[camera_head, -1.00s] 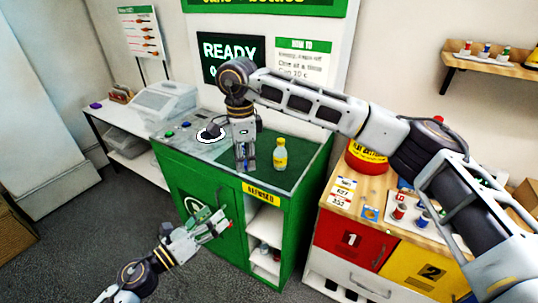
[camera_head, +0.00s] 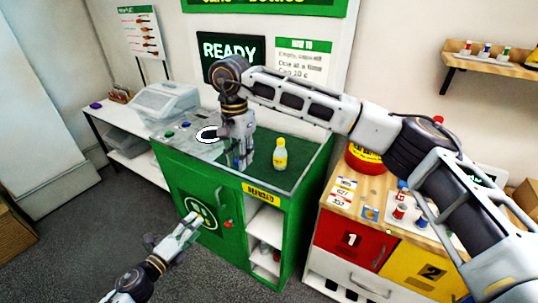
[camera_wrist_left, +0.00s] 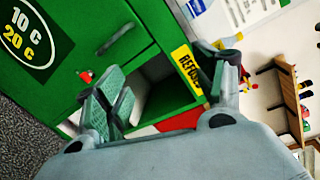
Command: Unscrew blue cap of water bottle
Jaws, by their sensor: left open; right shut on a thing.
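My left gripper (camera_head: 192,226) is open and empty in front of the green cabinet door, lower than the counter top. Its spread fingers also show in the left wrist view (camera_wrist_left: 160,82).
The green cabinet (camera_head: 190,212) has open shelves (camera_head: 262,222) at its right. A wooden-topped sorting unit (camera_head: 345,200) with red and yellow fronts stands to the right. The counter around the bottle is clear.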

